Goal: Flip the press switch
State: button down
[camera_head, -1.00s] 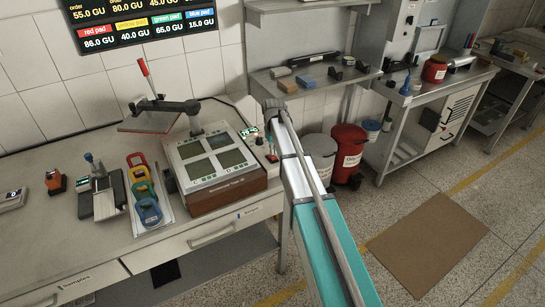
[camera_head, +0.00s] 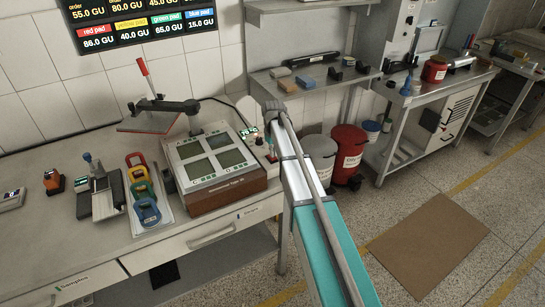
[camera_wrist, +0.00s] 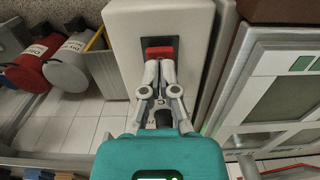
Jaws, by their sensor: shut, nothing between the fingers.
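The press switch (camera_wrist: 160,50) is a red rocker in a dark panel on a pale box (camera_wrist: 185,20) in the wrist view. My gripper (camera_wrist: 160,64) is shut and empty, its fingertips together right at the near edge of the red rocker. They seem to touch it, but contact is hard to tell. The fingers hide the lower part of the panel. In the head view the heat press (camera_head: 222,165) stands on the bench with its red-handled arm (camera_head: 145,75) swung to the left. My arm covers the gripper there.
Left of the press lie colored rings (camera_head: 145,200) on a tray and small devices (camera_head: 100,190). Red (camera_head: 348,150) and grey (camera_head: 320,155) bins stand on the floor to the right. A shelf (camera_head: 315,80) hangs above. A brown mat (camera_head: 430,245) lies on the floor.

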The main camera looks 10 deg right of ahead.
jog(key=shift+f+b, duration=0.6)
jog(key=shift+f, duration=0.05)
dwell(0.5)
jog(key=shift+r, duration=0.2)
jog(key=shift+r+p, duration=3.35)
jog(key=shift+p, duration=0.2)
jog(key=s+m, duration=0.3)
jog(key=s, duration=2.6)
jog(key=shift+d+m, duration=0.2)
jog(key=shift+m, duration=0.1)
jog(key=shift+s, duration=0.1)
